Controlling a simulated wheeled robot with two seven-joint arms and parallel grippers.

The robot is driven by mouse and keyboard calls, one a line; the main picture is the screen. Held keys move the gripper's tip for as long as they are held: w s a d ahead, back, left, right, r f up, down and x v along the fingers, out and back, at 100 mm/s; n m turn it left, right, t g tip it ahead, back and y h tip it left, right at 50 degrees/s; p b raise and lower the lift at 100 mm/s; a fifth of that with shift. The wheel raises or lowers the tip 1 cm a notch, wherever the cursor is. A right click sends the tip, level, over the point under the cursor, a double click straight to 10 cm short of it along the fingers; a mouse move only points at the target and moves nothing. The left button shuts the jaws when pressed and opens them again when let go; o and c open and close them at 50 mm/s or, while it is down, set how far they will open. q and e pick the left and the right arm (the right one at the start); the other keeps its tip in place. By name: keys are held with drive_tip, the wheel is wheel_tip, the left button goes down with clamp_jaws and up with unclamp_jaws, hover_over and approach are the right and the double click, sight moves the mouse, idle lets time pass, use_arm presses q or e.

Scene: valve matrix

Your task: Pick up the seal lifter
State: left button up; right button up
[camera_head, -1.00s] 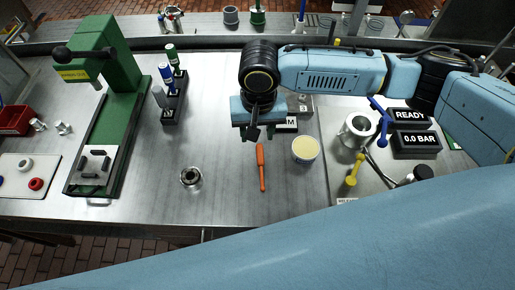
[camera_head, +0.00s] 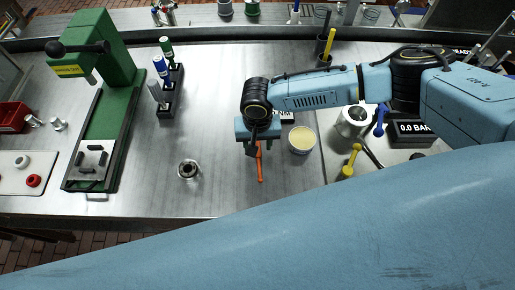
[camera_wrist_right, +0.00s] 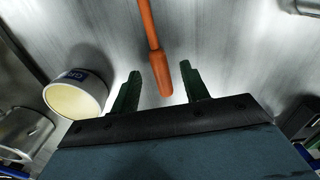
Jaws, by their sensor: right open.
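The seal lifter, which I take to be the orange stick-like tool (camera_head: 260,168), lies on the steel bench, its near part showing below my right gripper (camera_head: 252,147) and its far part hidden under it. In the right wrist view the orange tool (camera_wrist_right: 150,30) comes down from the top edge, and its thicker end is seen between the two dark fingers of my right gripper (camera_wrist_right: 161,72). The fingers are apart, with a gap on both sides of the tool. Height above it is hard to tell. My left gripper is not in view.
A tub with a cream-coloured top (camera_head: 302,140) stands close right of the tool. A steel ring part (camera_head: 188,169) is to the left. A green press (camera_head: 112,100) and a marker rack (camera_head: 172,98) stand farther left. Yellow (camera_head: 350,162) and blue handles are at right.

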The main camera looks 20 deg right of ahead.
drive_tip(key=shift+f, duration=0.6)
clamp_jaws()
